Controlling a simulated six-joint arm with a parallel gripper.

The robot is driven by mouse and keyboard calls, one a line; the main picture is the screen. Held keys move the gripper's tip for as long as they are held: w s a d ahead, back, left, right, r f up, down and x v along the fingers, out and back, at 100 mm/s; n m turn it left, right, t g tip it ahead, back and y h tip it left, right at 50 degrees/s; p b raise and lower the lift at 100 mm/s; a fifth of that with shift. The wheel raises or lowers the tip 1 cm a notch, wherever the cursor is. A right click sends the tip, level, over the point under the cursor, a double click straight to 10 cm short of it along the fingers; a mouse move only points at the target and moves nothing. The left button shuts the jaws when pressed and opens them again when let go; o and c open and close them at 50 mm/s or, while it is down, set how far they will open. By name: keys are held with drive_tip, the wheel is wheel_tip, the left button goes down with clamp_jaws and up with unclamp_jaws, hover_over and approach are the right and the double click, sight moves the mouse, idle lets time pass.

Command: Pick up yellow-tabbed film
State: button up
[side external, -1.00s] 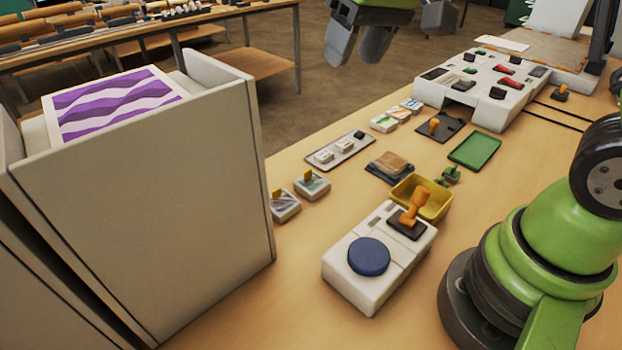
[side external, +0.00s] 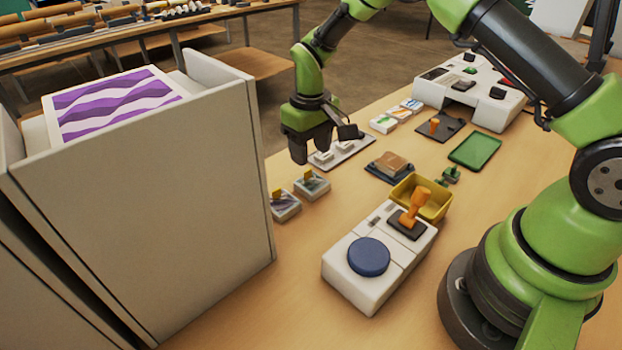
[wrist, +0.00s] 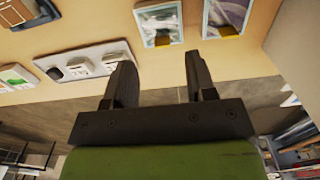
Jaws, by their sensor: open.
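Two small pale blocks with pictured tops and yellow tabs lie side by side on the table, the nearer film (side external: 285,207) by the big beige box and the other film (side external: 312,187) just right of it. In the wrist view both show at the top, one film (wrist: 157,18) in the middle and one film (wrist: 226,14) to its right. My gripper (side external: 322,147) is open and empty, above the table just behind the films. Its fingers (wrist: 158,62) point toward them in the wrist view, apart from both.
A grey tray (side external: 357,147) with small white pieces lies beside my gripper. A tall beige box (side external: 150,200) stands left of the films. A white unit with a blue button (side external: 369,257) and a yellow bin (side external: 433,205) are to the right. The table in front of the films is clear.

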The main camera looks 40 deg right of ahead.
sight(312, 178)
drive_tip(key=f, duration=0.5)
drive_tip(key=shift+w+a+f, duration=0.1)
drive_tip(key=shift+w, duration=0.2)
drive_tip(key=shift+c, duration=0.5)
clamp_jaws()
